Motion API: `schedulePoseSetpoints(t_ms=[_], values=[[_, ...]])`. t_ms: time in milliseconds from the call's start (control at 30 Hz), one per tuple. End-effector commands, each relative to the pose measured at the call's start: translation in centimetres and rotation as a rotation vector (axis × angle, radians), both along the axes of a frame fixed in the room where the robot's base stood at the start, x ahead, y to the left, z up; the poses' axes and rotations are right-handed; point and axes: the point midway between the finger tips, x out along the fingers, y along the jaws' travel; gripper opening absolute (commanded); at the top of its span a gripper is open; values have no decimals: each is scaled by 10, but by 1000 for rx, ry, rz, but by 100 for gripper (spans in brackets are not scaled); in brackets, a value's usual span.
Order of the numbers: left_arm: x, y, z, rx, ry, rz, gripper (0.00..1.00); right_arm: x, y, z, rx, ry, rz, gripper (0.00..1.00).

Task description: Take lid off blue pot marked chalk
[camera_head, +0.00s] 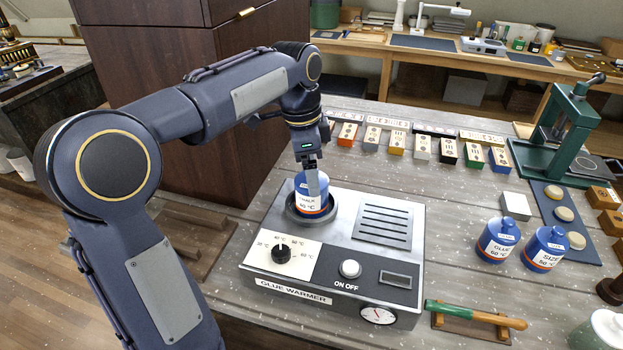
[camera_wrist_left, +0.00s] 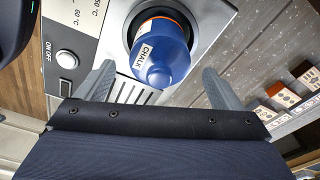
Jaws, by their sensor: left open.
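The blue pot marked chalk (camera_head: 311,199) sits in the round well of the glue warmer (camera_head: 335,251). In the left wrist view the pot (camera_wrist_left: 150,30) shows a white CHALK label and a blue lid with a rounded knob (camera_wrist_left: 160,74) on it. My left gripper (camera_head: 312,180) is above the pot, pointing down. In the left wrist view its two fingers (camera_wrist_left: 157,84) are open and spread to either side of the lid's knob, with gaps on both sides. The head view hides most of the lid behind the gripper. My right gripper is not in view.
Two more blue pots, one marked glue (camera_head: 497,241) and one marked size (camera_head: 544,249), stand right of the warmer. A green press (camera_head: 562,130) stands at the back right, and several small labelled blocks (camera_head: 396,142) line the back.

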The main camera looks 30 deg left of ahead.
Motion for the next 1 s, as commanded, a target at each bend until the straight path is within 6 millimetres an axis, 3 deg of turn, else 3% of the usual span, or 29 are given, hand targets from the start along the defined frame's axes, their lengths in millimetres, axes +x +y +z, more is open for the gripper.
schedulePoseSetpoints(t_ms=[300,667,1000], values=[[0,-1,-9,-1,0,1,88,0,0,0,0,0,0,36],[0,-1,-8,-1,0,1,43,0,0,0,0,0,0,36],[1,-1,-7,0,-1,0,41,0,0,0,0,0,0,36]])
